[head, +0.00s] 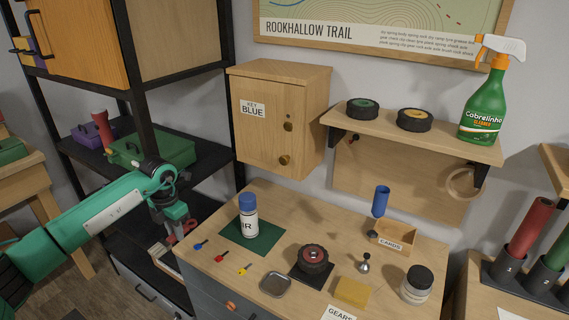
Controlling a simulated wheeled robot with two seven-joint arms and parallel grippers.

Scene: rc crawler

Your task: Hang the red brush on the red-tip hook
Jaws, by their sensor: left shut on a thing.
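My left gripper (176,222) is at the left, in front of the black shelf rack and left of the wooden worktop. It is shut on a small red thing (189,226), which I take for the red brush. Only bits of it show beside the fingers, so its shape and tilt are unclear. The gripper is apart from the wall board (400,180) under the small shelf. My right gripper is not in view.
The worktop (330,210) holds a spray can (248,215), small keys (221,257), a wheel (313,260), a sponge (352,291) and a cards box (392,236). A key cabinet (270,125) and a shelf (440,135) with a green spray bottle (490,100) are behind.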

